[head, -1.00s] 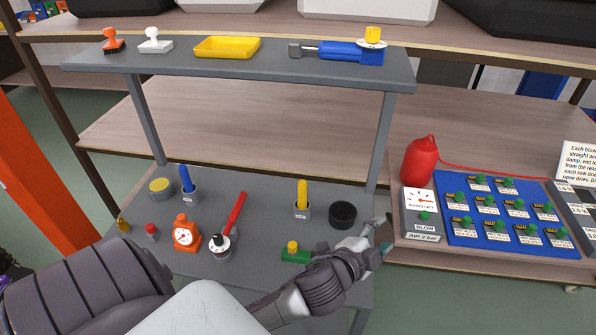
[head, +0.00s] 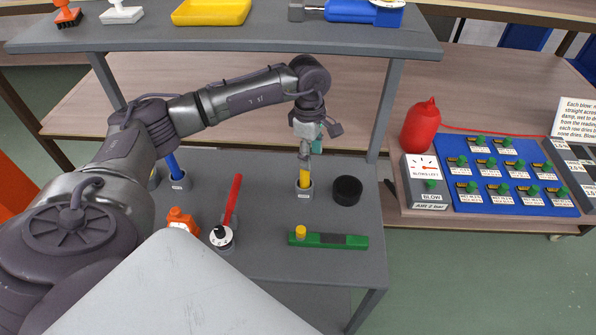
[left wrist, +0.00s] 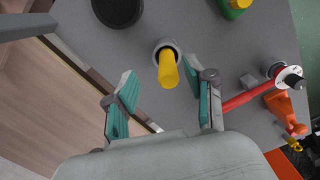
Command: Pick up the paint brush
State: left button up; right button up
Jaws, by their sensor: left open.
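A yellow handle (head: 304,178) stands upright in a small grey labelled cup (head: 304,192) on the cart's lower shelf; its lower end is hidden in the cup, so I cannot tell if it is the paint brush. A blue handle (head: 173,165) stands in a similar cup at the left. My left gripper (head: 304,156) points down just above the yellow handle. In the left wrist view its teal-padded fingers (left wrist: 165,82) are spread apart, with the yellow handle (left wrist: 168,70) between and just beyond their tips, not gripped. My right gripper is not in view.
A black round pot (head: 346,190) stands right of the cup. The grey upper shelf (head: 270,40) overhangs behind my arm.

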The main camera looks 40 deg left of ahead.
aim_at(305, 172)
pick_arm(q)
jog(key=shift+a+r+y, duration=0.15)
jog(key=shift+a+y, duration=0.15)
jog(key=shift+a, duration=0.45)
jog(key=shift+s+a+f, duration=0.1)
jog(key=shift+a+f, duration=0.05)
jog(key=shift+f, duration=0.1)
jog(key=f, duration=0.1)
jog(key=f+p, duration=0.1)
jog(key=f, duration=0.1)
jog(key=f+p, duration=0.1)
jog(key=f, duration=0.1)
jog(key=shift+s+d+f, duration=0.2)
jog(key=shift+s+d, duration=0.1)
jog(key=shift+f, duration=0.65)
grip_shut()
